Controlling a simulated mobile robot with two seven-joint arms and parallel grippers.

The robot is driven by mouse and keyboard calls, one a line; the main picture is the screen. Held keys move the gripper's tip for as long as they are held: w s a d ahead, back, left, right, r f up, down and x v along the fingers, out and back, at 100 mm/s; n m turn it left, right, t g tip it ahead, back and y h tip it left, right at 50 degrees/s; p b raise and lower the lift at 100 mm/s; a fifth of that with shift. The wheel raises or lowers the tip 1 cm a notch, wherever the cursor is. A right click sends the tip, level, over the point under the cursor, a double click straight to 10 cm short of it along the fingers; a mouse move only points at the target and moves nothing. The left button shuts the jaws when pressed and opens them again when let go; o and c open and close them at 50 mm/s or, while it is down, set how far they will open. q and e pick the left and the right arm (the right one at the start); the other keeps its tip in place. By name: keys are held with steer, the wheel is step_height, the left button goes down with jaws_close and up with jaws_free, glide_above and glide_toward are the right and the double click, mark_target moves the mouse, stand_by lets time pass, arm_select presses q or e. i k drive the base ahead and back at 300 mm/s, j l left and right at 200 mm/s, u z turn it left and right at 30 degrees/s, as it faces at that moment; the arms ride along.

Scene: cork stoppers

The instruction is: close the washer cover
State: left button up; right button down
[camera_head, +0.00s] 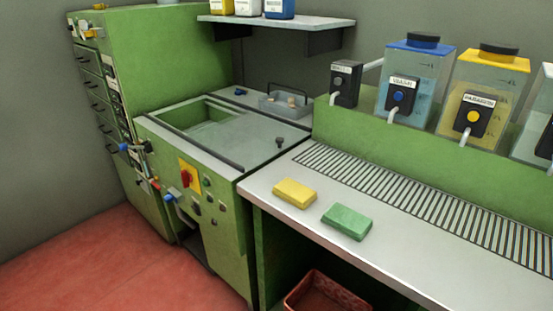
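The green washer (222,232) stands left of the middle, at the left end of the counter. Its top has a recessed green-walled opening (183,116) at the left, and I can see into it. A flat grey cover panel (248,137) lies over the right part of the top. A small dark knob (279,142) stands near its right corner. A long dark strip (205,147) runs along the front edge of the top. I cannot tell exactly where the cover's edge ends. Neither of my grippers is in view.
A clear tray (285,105) with small corks sits behind the washer top. A yellow sponge (294,193) and a green sponge (346,221) lie on the counter (400,260). A red crate (325,296) is below. Red floor (110,260) is clear in front.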

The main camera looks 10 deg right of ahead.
mark_target(279, 141)
steer(key=i+j+u, duration=0.1)
steer(key=i, duration=0.3)
steer(key=i+j, duration=0.2)
steer(key=i, duration=0.2)
steer(key=j+u, duration=0.05)
